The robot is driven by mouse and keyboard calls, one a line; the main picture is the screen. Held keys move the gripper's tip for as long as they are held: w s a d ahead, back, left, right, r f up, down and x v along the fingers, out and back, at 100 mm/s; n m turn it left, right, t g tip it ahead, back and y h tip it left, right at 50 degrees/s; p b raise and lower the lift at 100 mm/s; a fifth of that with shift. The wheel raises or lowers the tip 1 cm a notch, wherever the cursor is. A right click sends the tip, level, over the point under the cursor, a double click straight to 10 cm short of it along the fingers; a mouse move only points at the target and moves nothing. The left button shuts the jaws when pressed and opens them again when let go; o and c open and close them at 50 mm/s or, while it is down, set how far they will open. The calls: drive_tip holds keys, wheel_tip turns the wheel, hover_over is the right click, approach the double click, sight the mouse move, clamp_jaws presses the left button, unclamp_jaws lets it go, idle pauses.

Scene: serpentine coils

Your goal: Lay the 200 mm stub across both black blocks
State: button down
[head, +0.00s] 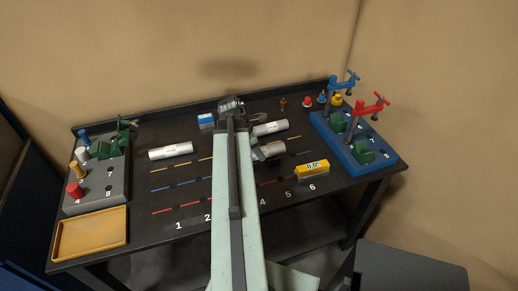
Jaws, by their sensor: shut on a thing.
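My arm reaches up over the middle of the table, and my gripper (231,105) is at its far end, mostly hidden by the wrist. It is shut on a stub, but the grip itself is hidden. Just right of my arm, a silver cylinder (271,128) and a duller grey-brown cylindrical piece (269,150) show, both partly covered. I cannot tell which of them is the held stub. Another silver cylinder (170,151) lies on the table left of my arm. The two black blocks do not stand out against the black table (140,190).
A grey block with coloured pegs (108,188) and an orange tray (90,235) are at left. A blue fixture (372,165) with clamps is at right. A yellow gauge (312,169) and a blue-white box (206,121) stand near my arm. Coloured lines cross the table.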

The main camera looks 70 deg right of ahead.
drive_tip(key=shift+f+b, duration=0.65)
drive_tip(key=shift+b, duration=0.05)
drive_tip(key=c, duration=0.7)
unclamp_jaws()
drive_tip(key=shift+r, duration=0.15)
drive_tip(key=p+v, duration=0.7)
drive_tip(key=v, duration=0.1)
drive_tip(key=shift+s, duration=0.1)
